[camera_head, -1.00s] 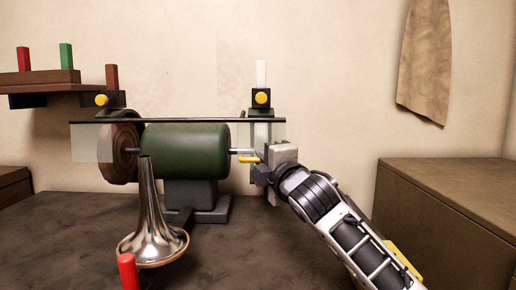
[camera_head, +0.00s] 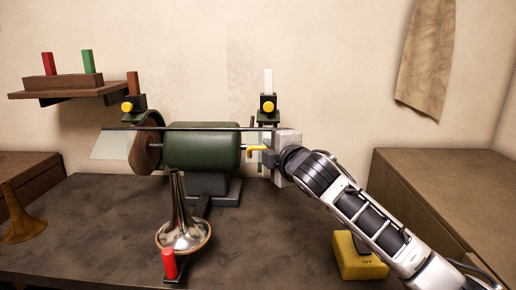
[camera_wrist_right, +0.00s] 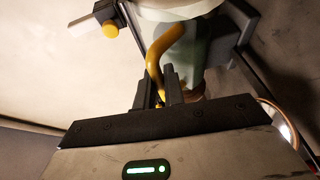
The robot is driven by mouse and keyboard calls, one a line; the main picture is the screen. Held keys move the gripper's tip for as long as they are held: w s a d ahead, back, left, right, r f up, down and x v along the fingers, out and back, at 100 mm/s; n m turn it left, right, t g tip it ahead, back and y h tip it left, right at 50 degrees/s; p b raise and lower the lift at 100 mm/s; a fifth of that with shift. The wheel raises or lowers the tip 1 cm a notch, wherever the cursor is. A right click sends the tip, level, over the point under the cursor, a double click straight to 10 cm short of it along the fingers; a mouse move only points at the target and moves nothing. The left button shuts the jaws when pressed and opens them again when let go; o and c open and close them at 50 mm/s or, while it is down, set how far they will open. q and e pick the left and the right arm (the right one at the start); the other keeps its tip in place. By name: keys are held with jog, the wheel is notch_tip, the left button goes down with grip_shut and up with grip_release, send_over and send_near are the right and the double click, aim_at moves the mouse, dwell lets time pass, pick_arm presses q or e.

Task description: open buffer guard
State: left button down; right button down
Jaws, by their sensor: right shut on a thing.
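The buffer has a green motor (camera_head: 203,152) and a brown round wheel (camera_head: 147,147) on its left end. Its guard has a long dark bar (camera_head: 190,129) across the top and a clear panel (camera_head: 109,146) that slants out at the left. The yellow guard handle (camera_head: 256,149) is at the right end. My right gripper (camera_head: 272,151) is shut on this handle. In the right wrist view the bent yellow handle (camera_wrist_right: 157,50) runs down between the close-set dark fingertips (camera_wrist_right: 170,85). My left gripper is out of view.
A silver horn bell (camera_head: 182,228) stands in front of the buffer, with a red peg (camera_head: 169,263) before it. A yellow box marked OFF (camera_head: 352,252) sits near my right forearm. A brass cone (camera_head: 22,215) is at far left. A shelf (camera_head: 70,92) holds coloured blocks.

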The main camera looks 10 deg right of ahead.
notch_tip(320, 180, up, 2)
jog(key=shift+r+m+g, duration=0.15)
jog(key=shift+m+g, duration=0.15)
jog(key=shift+g, duration=0.5)
jog(key=shift+w+r+m+g+h, duration=0.1)
jog(key=shift+r+m+g+h, duration=0.25)
jog(key=shift+r+g, duration=0.7)
jog(key=shift+w+d+r+m+g, duration=0.1)
jog(key=shift+w+r+m+g, duration=0.15)
jog(key=shift+r+g, duration=0.35)
jog(key=shift+w+d+r+m+g, duration=0.1)
jog(key=shift+w+r+g, duration=0.25)
jog(key=shift+g, duration=0.3)
jog(key=shift+r, duration=0.1)
jog(key=c, duration=1.8)
grip_release()
jog(key=shift+o, duration=0.2)
